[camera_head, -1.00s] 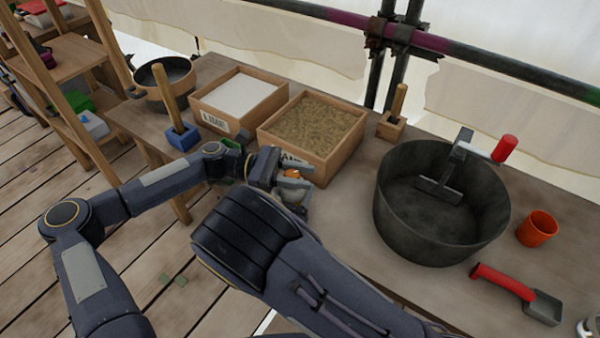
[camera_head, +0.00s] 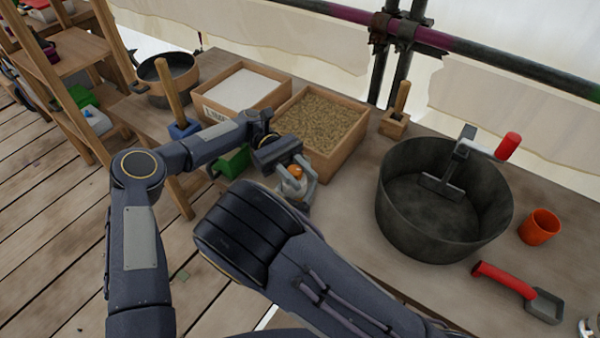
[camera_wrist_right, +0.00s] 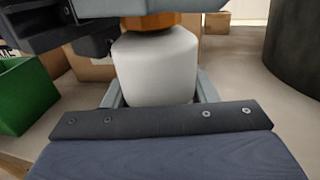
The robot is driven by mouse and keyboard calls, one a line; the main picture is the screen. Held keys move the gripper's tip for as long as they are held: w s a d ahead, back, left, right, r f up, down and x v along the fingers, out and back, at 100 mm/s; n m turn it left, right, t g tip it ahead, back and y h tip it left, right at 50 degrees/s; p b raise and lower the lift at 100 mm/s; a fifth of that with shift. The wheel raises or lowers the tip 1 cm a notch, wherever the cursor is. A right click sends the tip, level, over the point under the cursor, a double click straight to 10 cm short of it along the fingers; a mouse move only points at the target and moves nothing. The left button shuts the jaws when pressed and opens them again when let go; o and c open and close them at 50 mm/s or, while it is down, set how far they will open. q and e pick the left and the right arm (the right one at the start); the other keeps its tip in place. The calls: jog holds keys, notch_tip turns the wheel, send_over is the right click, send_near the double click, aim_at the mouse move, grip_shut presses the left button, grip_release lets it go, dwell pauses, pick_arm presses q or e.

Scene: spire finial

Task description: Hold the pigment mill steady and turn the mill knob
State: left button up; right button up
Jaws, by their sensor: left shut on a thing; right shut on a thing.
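The pigment mill has a smooth white body (camera_wrist_right: 155,68) and an orange mill knob (camera_wrist_right: 150,21) on top. My right gripper (camera_wrist_right: 158,92) is shut on the white body, with a grey finger on each side. In the head view the orange knob (camera_head: 296,170) shows as a small patch, and my right forearm hides much of the mill. My left gripper (camera_head: 290,167) is shut on the knob from above the mill. Its dark parts cross the top of the right wrist view, so most of the knob is hidden there.
A green box (camera_head: 236,161) stands left of the mill. Wooden trays of white powder (camera_head: 206,109) and brown grain (camera_head: 350,150) lie behind. A large dark tub (camera_head: 440,235), an orange cup (camera_head: 539,227) and a red-handled scoop (camera_head: 503,280) are to the right.

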aim_at(299, 176)
pick_arm(q)
jog(key=shift+f, duration=0.1)
dwell(0.4)
jog(key=o, duration=1)
notch_tip(299, 176, up, 10)
jog(key=shift+r, duration=0.1)
